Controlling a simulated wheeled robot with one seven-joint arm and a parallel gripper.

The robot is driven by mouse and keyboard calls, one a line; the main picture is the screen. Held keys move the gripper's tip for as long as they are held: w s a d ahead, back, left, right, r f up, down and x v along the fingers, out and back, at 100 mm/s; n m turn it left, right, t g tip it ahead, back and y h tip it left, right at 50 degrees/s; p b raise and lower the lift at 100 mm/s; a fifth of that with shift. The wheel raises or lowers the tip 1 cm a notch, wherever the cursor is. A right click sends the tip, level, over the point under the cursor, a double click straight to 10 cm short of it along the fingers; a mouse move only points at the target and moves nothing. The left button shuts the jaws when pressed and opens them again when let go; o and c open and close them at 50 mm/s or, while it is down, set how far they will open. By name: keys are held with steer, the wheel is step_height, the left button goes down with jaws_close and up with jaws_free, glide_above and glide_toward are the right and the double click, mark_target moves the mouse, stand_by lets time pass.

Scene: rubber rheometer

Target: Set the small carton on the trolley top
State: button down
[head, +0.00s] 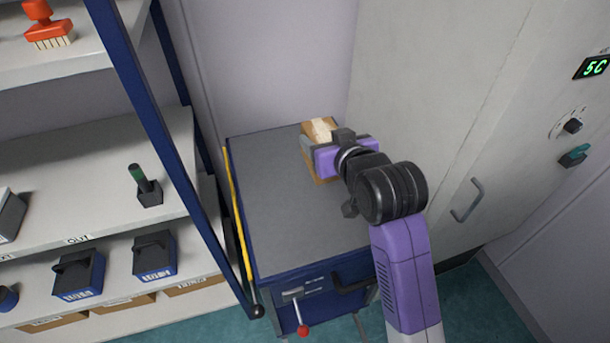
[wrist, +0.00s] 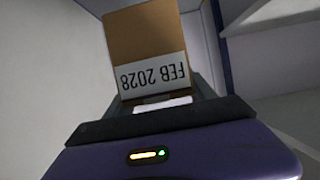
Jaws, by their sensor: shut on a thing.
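The small carton (head: 320,129) is brown with a pale strip on top. My gripper (head: 312,151) is shut on it at the back right of the trolley top (head: 290,215). In the wrist view the carton (wrist: 148,45) stands between the fingers and shows a white label reading "FEB 2028", upside down. The trolley top is grey with blue sides and otherwise bare. My gripper and arm hide part of the carton, and I cannot tell whether its base touches the top.
A shelf unit (head: 90,147) with a blue post stands left of the trolley, holding a brush (head: 47,25), a green-topped tool (head: 145,185) and dark-handled blocks (head: 79,275). A tall grey cabinet (head: 440,90) stands close on the right. The trolley's left and front top is clear.

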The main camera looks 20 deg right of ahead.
step_height(320, 180, down, 20)
steer(key=shift+r+p, duration=0.25)
steer(key=shift+p, duration=0.2)
steer(key=shift+c, duration=1.6)
jaws_free()
steer(key=shift+f, duration=0.15)
steer(key=shift+s, duration=0.1)
steer(key=b+v, duration=0.1)
steer(key=v, duration=1.1)
